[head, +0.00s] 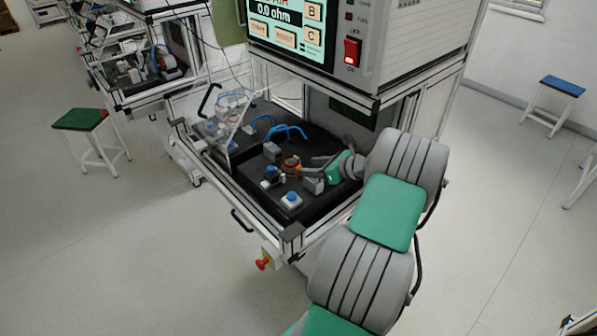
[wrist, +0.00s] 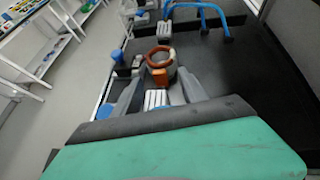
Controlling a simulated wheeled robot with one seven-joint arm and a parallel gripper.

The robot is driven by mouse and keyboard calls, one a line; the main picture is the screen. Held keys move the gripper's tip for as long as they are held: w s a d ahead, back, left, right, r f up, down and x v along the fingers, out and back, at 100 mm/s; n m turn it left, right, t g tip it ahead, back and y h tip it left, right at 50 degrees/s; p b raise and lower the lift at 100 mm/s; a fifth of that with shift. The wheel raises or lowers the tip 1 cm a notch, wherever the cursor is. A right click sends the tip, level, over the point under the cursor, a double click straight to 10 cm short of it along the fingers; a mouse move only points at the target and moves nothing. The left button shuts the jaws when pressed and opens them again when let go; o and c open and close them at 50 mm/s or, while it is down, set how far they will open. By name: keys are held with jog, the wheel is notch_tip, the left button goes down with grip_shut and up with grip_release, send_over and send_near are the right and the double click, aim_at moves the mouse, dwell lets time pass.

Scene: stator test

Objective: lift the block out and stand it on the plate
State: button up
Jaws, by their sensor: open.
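My gripper (head: 317,172) is low over the black bench top, its grey fingers apart, with nothing clearly held. In the wrist view my gripper (wrist: 157,86) has one finger on each side of a light grey ribbed block (wrist: 155,98). Whether the fingers touch this block I cannot tell. Just beyond it is an orange-brown ring (wrist: 161,57), which also shows in the head view (head: 291,164). Another grey ribbed block (wrist: 165,29) lies farther off; a grey block (head: 272,151) shows behind the ring in the head view. I cannot make out which part is the plate.
A blue-topped button box (head: 291,199) sits near the bench's front edge. Blue curved tubes (head: 288,132) rise behind the ring. A large test cabinet (head: 350,45) stands above the bench. An aluminium frame (head: 245,205) edges the bench, and wire-linked fixtures (head: 228,115) stand at left.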

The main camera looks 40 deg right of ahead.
aim_at(300, 167)
jog(key=x, duration=0.3)
jog(key=shift+w+a+f+p, duration=0.15)
jog(key=shift+w+p, duration=0.15)
jog(key=shift+s, duration=0.1)
jog(key=shift+c, duration=0.2)
grip_shut()
